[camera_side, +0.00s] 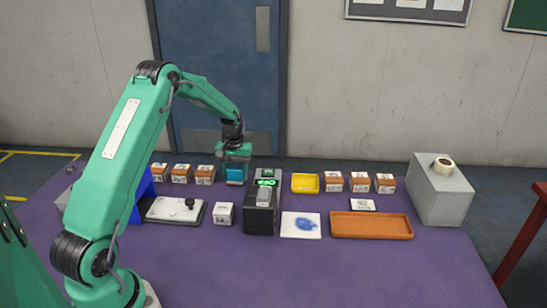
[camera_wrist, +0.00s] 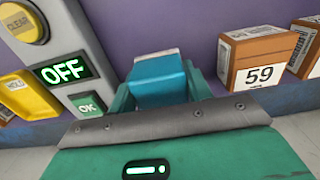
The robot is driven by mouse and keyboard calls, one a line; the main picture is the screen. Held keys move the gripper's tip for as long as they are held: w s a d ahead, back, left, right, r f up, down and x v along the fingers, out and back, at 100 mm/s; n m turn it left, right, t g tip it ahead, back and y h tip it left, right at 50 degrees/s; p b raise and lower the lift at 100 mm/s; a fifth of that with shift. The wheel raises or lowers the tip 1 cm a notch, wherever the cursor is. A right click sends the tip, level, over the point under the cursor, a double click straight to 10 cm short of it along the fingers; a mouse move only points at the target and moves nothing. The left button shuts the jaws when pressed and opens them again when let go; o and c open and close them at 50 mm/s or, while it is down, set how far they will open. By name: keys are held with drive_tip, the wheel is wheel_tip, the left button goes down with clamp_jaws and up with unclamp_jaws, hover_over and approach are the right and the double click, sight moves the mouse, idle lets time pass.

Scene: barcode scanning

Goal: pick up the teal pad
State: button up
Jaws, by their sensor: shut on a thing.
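The teal pad (camera_side: 235,174) is a small blue-teal block held by my gripper (camera_side: 236,167) in the side view. My gripper is shut on it, behind and to the left of the scanner unit. In the wrist view the pad (camera_wrist: 160,80) sits between the green fingers of my gripper (camera_wrist: 162,92), with a pale strip along its far edge. Its underside is hidden, and I cannot tell whether it touches the table.
A black unit (camera_side: 261,218) with a green "OFF" display stands just right of my gripper. Labelled brown boxes (camera_side: 205,175) stand left; one marked 59 (camera_wrist: 258,62) is close. An orange tray (camera_side: 371,225), stained white card (camera_side: 301,225) and grey box (camera_side: 440,190) lie right. The purple table's front is clear.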

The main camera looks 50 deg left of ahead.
sight(236, 167)
drive_tip(key=r, duration=0.4)
drive_tip(key=shift+d, duration=0.2)
drive_tip(key=d+r, duration=0.6)
drive_tip(key=d, duration=0.5)
drive_tip(key=shift+s+d+r, duration=0.15)
drive_tip(key=shift+s+r, duration=0.05)
drive_tip(key=shift+r, duration=0.1)
